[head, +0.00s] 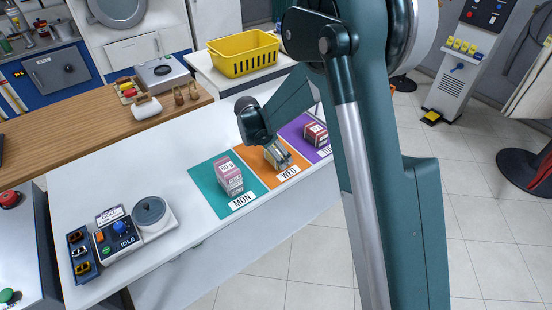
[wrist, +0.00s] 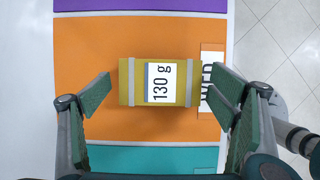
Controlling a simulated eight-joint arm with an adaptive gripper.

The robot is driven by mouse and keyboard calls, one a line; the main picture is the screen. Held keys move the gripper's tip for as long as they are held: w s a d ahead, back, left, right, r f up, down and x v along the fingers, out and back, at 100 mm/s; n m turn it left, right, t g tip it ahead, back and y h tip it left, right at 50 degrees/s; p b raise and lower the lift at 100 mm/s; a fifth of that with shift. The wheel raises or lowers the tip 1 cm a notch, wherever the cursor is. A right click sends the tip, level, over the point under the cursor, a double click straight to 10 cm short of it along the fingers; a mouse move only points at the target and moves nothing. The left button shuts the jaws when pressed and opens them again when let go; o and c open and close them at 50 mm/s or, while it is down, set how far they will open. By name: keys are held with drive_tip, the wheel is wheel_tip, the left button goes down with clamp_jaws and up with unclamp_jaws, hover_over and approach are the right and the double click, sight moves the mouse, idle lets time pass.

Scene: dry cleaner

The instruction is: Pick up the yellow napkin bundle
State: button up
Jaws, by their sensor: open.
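The yellow napkin bundle (wrist: 128,82) lies on the orange mat (wrist: 110,35) marked WED. It has two pale bands and a white label reading "130 g". In the wrist view my gripper (wrist: 160,88) is open, with one finger to the left of the bundle and one to the right, both apart from it. The right finger overlaps the WED card (wrist: 207,68) in the picture. In the head view my gripper (head: 270,152) is over the orange mat and largely hides the bundle. The height of the fingers above the mat is hard to tell.
A pink bundle (head: 229,176) stands on the teal MON mat (head: 205,182). A dark red bundle (head: 315,134) stands on the purple mat (head: 292,129). A scale (head: 151,213) sits at the left of the white table (head: 150,160). A yellow basket (head: 243,54) stands behind.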

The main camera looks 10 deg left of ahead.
drive_tip(key=shift+w+d+f, duration=0.15)
drive_tip(key=shift+f, duration=0.45)
drive_tip(key=shift+c, duration=0.7)
drive_tip(key=c, duration=0.9)
